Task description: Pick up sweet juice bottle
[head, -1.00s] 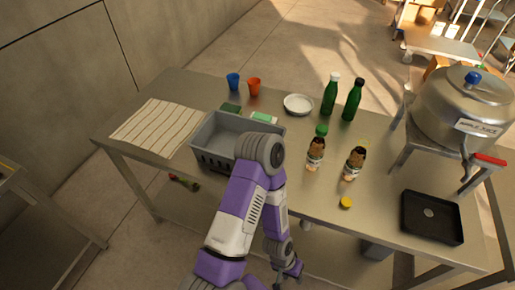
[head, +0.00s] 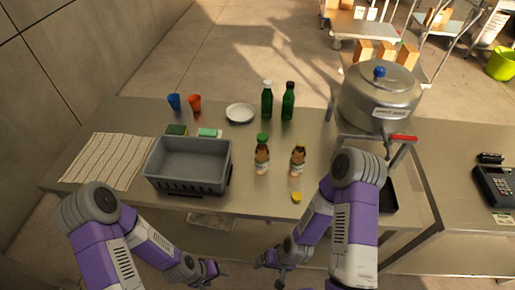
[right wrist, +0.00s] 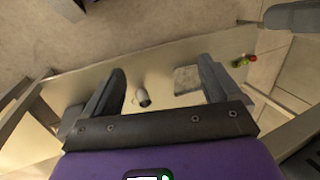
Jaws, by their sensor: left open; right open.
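Two small brown bottles with labels stand upright on the metal table. One has a green cap (head: 262,155); the other (head: 298,158) has no bright cap, and a yellow cap (head: 296,197) lies in front of it. Two taller green bottles stand behind, one white-capped (head: 267,100), one dark-capped (head: 288,101). I cannot read which is sweet juice. My left gripper (head: 209,272) is open and empty, below the table's front edge. My right gripper (head: 271,262) is open and empty, also before the front edge; its parted fingers show in the right wrist view (right wrist: 160,85).
A grey crate (head: 188,186) stands left of the bottles, near a striped cloth (head: 108,160). Two cups, sponges and a white plate (head: 240,112) sit behind. A large pot (head: 380,97) stands right; a black tray (head: 389,197) is partly hidden by my right arm.

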